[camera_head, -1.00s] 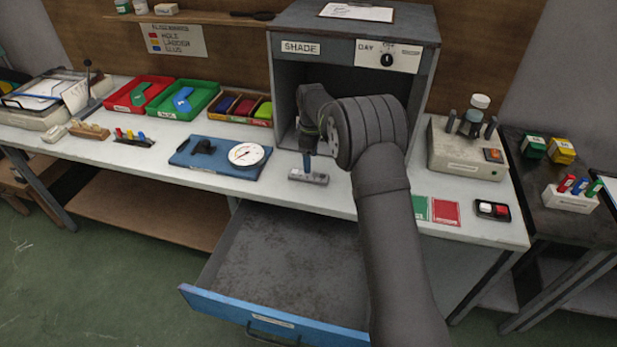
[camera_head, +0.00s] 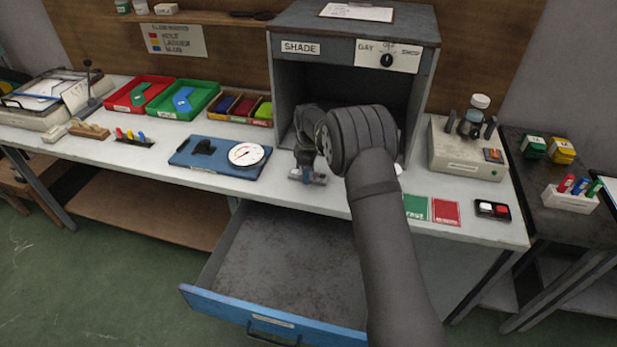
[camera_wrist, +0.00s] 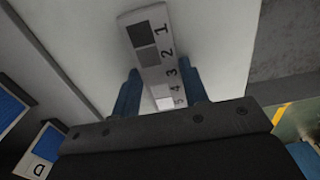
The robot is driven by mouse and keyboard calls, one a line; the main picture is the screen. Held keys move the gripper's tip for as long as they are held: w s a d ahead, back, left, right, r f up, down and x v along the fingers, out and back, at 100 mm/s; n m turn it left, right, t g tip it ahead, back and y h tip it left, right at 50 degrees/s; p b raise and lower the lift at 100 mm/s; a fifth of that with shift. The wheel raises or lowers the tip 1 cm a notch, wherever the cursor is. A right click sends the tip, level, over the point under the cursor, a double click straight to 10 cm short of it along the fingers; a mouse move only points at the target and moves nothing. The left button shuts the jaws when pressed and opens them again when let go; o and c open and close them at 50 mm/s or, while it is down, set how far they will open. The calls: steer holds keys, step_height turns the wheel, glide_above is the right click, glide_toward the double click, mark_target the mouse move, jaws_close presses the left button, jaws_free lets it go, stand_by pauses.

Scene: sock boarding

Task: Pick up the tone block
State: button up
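The tone block is a narrow grey bar on the white bench top in front of the shade booth. In the head view its end (camera_head: 321,181) shows beside my fingers, and the rest is mostly hidden. In the wrist view the tone block (camera_wrist: 150,55) shows grey patches numbered 1 to 5, running from dark to light. My gripper (camera_head: 307,176) is low over it, pointing down. In the wrist view the blue fingers of my gripper (camera_wrist: 161,76) stand on either side of the block, with small gaps showing, so it looks open around the block.
The shade booth (camera_head: 354,45) stands behind my gripper. A blue mat (camera_head: 221,173) with a round white dial (camera_head: 249,154) lies left. Green and red cards (camera_head: 445,211) lie right. An open drawer (camera_head: 285,250) sticks out below the bench edge.

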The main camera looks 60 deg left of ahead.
steer(key=shift+c, duration=1)
